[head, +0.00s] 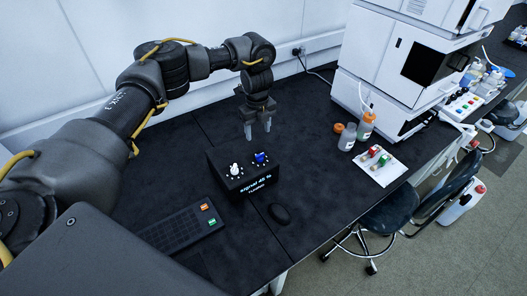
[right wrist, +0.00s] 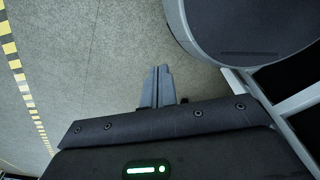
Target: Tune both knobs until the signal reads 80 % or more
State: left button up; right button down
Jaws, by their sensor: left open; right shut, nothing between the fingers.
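A black tuning box (head: 222,181) stands on the dark bench. On its top are a white knob (head: 234,169) on the left and a blue knob (head: 260,157) on the right, each ringed by small marks. The lit display (head: 258,188) on its front seems to read signal 40 %, in small text. My left gripper (head: 258,134) is open, pointing down just behind the box near the blue knob, apart from both knobs. My right gripper (right wrist: 158,72) shows in the right wrist view, shut and empty over the floor; it is not seen in the head view.
Bottles (head: 347,138) and a white tray (head: 383,167) with red and green items stand to the right, beside a tall white instrument (head: 385,80). A stool (head: 388,208) stands at the bench edge.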

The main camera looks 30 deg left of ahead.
aim_at(260, 155)
pick_arm(q)
jog(key=f, duration=0.7)
jog(key=w+f+p, duration=0.1)
jog(key=f, duration=0.2)
jog(key=shift+d+f, duration=0.1)
jog(key=shift+f, duration=0.15)
jog(key=shift+s+f, duration=0.15)
jog(key=shift+f, duration=0.6)
pick_arm(e)
jog(key=shift+s+a+r, duration=0.1)
jog(key=shift+s+r, duration=0.05)
jog(key=shift+s, duration=0.6)
pick_arm(q)
jog(key=shift+c, duration=0.3)
